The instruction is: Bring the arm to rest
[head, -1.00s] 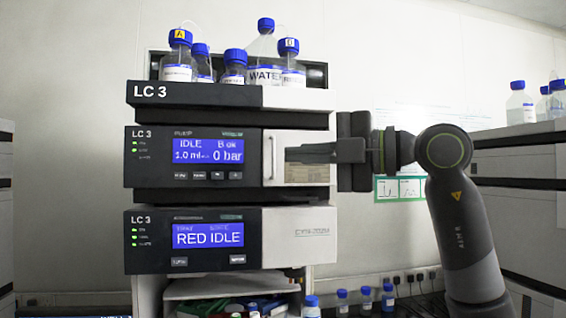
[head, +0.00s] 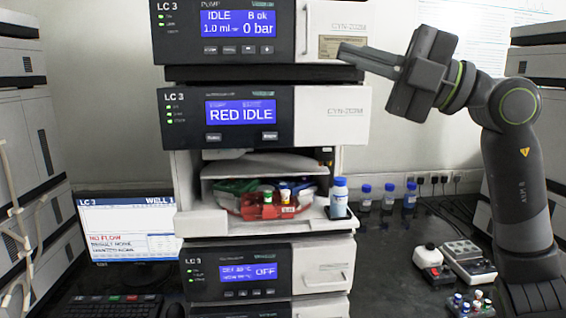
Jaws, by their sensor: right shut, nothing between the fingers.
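My right gripper (head: 345,52) is in the head view, in front of the right side of the LC 3 stack, at the height of the pump module (head: 255,38). Its fingers are shut and empty and point left. My right arm (head: 525,180) rises from the lower right and bends at the elbow toward the stack. The fingertips overlap the module's right edge in the picture; I cannot tell whether they touch it. My left gripper is not in view.
The open sampler bay (head: 262,195) holds a tray of coloured vials, with a blue-capped bottle (head: 339,198) at its right. Bottles stand behind on the dark bench (head: 400,285). A control box (head: 462,262) and a small vial rack (head: 470,304) sit near my arm. A monitor (head: 130,228) stands left.

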